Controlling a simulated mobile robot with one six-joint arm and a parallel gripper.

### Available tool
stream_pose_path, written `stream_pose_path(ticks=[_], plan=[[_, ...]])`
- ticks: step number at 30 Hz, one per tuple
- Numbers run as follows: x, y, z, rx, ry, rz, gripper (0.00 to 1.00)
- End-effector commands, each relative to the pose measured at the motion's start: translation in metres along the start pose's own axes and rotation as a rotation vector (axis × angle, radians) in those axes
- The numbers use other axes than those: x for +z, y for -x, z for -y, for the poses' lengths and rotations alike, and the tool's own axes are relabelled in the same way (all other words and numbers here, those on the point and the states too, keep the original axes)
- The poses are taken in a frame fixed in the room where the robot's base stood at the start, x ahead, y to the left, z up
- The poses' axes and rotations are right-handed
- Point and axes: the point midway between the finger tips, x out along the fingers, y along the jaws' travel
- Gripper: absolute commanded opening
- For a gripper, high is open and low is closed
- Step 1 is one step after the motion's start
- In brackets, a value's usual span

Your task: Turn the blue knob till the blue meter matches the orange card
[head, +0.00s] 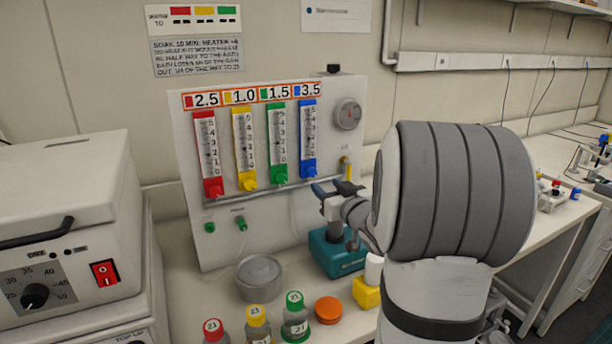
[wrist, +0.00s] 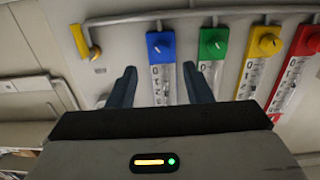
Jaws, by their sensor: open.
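The blue knob (head: 308,167) sits at the foot of the blue meter (head: 308,128), the rightmost of the row on the white panel. The orange-edged card (head: 307,90) above it reads 3.5. The float level in the blue tube is too small to read. My gripper (head: 338,190) is open and empty, just below and right of the blue knob. In the wrist view the panel appears upside down; the blue knob (wrist: 162,45) is ahead of and between the fingertips of my gripper (wrist: 160,78), apart from them.
Green (head: 279,173), yellow (head: 247,180) and red (head: 213,186) knobs sit to the left; the green one (wrist: 213,44) is close to one finger. A yellow valve (wrist: 84,42) and pipe stand beside the blue meter. Bottles and a steel pot (head: 258,277) are on the bench below.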

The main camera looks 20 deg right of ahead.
Motion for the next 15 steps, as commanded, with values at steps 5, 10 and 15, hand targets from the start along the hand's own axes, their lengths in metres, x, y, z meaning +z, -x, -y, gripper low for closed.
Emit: stream_pose_path(ticks=[5,10,15], plan=[[-0.002,-0.017,0.0,-0.013,-0.004,-0.011,0.46],[-0.003,-0.045,0.001,-0.012,-0.004,-0.01,0.46],[-0.003,-0.067,0.0,-0.01,-0.004,-0.01,0.46]])
